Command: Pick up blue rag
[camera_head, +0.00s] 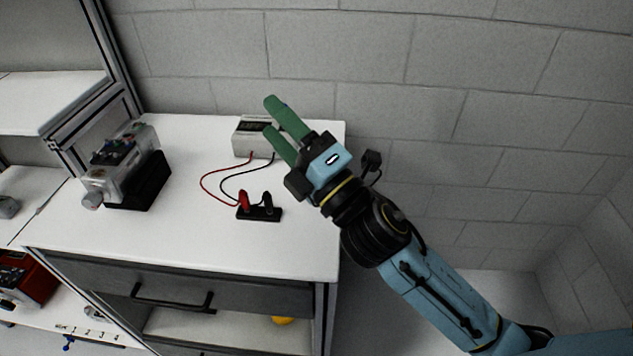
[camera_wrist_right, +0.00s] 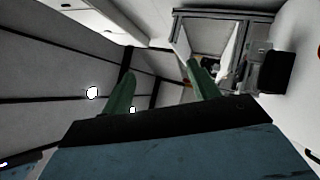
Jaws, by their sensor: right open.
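I cannot make out a blue rag in either view. My right gripper (camera_head: 270,116) is over the back right part of the white tabletop (camera_head: 190,240), with its green fingers apart and nothing visible between them. Its fingers overlap the grey meter box in the head view. In the right wrist view the gripper (camera_wrist_right: 163,76) points away from the tabletop, toward the wall and shelving. My left gripper is out of view.
A grey meter box (camera_head: 243,140) has red and black leads running to a black terminal block (camera_head: 262,213). A clear-cased device on a black base (camera_head: 153,181) stands at left. A drawer (camera_head: 255,295) is below. The tabletop's front is clear.

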